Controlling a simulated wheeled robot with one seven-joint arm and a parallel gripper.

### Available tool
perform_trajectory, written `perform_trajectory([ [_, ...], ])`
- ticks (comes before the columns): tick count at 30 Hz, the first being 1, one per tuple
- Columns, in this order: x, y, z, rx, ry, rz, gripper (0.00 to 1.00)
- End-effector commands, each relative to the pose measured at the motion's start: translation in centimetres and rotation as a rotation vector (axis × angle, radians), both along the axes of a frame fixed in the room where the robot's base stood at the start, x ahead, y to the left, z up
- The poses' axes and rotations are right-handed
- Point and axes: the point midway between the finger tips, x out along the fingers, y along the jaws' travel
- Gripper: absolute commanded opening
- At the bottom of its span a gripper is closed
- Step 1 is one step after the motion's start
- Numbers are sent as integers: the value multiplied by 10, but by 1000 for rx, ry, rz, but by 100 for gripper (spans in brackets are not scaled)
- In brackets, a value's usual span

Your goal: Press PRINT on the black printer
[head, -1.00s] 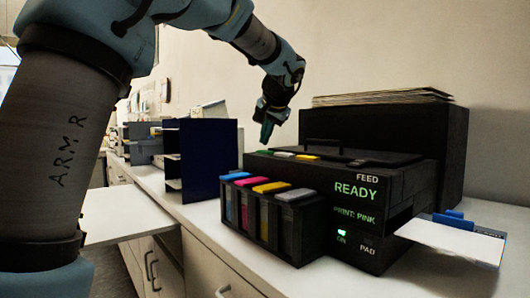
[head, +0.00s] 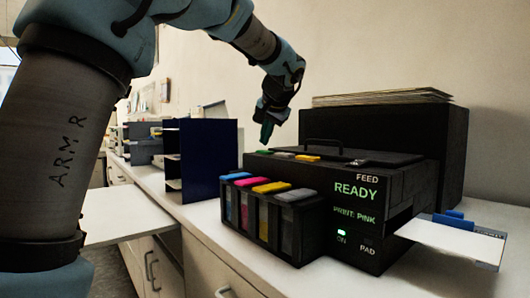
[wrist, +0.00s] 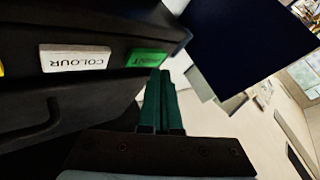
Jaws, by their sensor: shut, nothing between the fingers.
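The black printer (head: 398,215) stands on the white counter; its front reads "READY" and "PRINT: PINK", and the lamp by "ON" is lit. The green PRINT button (wrist: 148,58) sits at the end of a row on its top, beside the white COLOUR button (wrist: 75,58) and a yellow button (head: 307,157). In the head view the green button (head: 264,152) is small, just below my fingertips. My gripper (head: 266,138) is shut and empty, pointing down. In the wrist view its green fingertips (wrist: 160,75) overlap the PRINT button's edge; I cannot tell whether they touch it.
Ink tanks with blue, pink, yellow and grey lids (head: 269,187) stand at the printer's front left. A dark blue upright folder (head: 208,160) stands left of the printer. A paper stack (head: 380,97) lies on the taller black box behind. White paper (head: 455,240) sticks out at right.

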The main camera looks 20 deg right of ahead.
Motion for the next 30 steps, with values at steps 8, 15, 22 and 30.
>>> perform_trajectory([
  [8,0,0,-1,0,0,0,0],
  [15,0,0,-9,0,0,0,0],
  [22,0,0,-8,0,0,0,0],
  [30,0,0,-10,0,0,0,0],
])
